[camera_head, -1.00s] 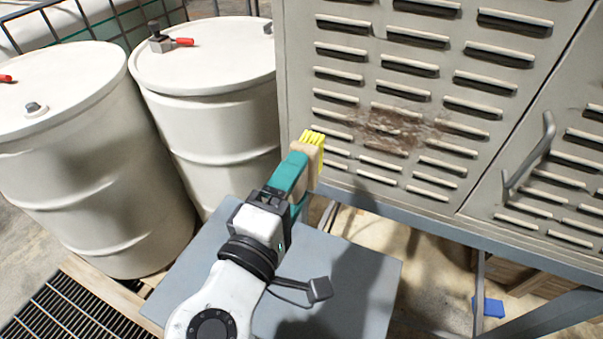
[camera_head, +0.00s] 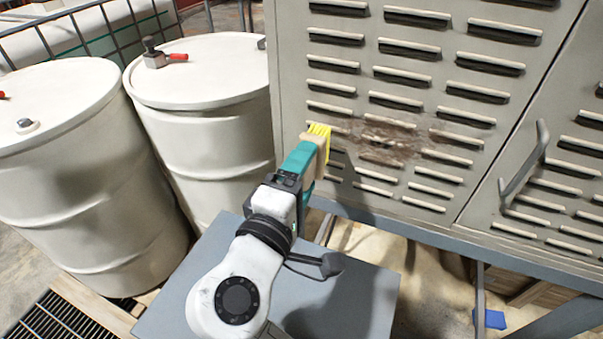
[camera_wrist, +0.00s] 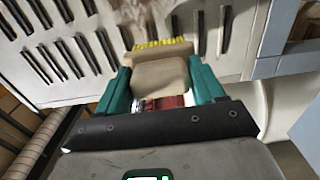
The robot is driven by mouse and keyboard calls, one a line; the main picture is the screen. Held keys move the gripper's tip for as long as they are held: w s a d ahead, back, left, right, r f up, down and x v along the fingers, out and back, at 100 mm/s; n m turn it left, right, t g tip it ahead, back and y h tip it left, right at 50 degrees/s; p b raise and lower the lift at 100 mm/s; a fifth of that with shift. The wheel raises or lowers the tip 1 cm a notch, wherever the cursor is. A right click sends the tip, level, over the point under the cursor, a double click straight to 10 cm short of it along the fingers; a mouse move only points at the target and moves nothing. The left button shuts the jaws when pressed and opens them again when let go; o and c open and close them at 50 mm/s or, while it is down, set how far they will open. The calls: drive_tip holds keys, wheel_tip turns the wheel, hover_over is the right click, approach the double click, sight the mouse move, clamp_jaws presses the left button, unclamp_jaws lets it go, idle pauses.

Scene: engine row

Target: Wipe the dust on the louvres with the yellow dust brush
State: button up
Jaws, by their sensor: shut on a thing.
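My gripper (camera_head: 307,168), with teal fingers, is shut on the yellow dust brush (camera_head: 320,135). The brush has a tan block and yellow bristles, and it also shows between the fingers in the wrist view (camera_wrist: 160,70). The bristles point at the louvred panel (camera_head: 360,105), at its lower left. I cannot tell whether they touch it. The brown dust (camera_head: 388,141) lies across several louvres just right of the bristles. In the wrist view the dust (camera_wrist: 135,12) is at the top edge, beyond the bristles.
Two white drums (camera_head: 205,110) (camera_head: 75,170) stand left of the panel. A door handle (camera_head: 525,165) sticks out at the right. A grey flat surface (camera_head: 350,290) lies below my arm. A blue object (camera_head: 490,319) lies low at the right.

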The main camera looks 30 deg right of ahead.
drive_tip(key=shift+x, duration=1.35)
idle(0.4)
drive_tip(key=shift+s, duration=0.1)
drive_tip(key=shift+s+d+p, duration=1.2)
drive_tip(key=shift+s+d, duration=4.9)
drive_tip(key=shift+s, duration=2.25)
drive_tip(key=w+a+r+p, duration=0.1)
drive_tip(key=w+a+p, duration=0.2)
drive_tip(key=w+a, duration=0.1)
drive_tip(key=shift+w+r, duration=0.25)
drive_tip(key=shift+w, duration=0.65)
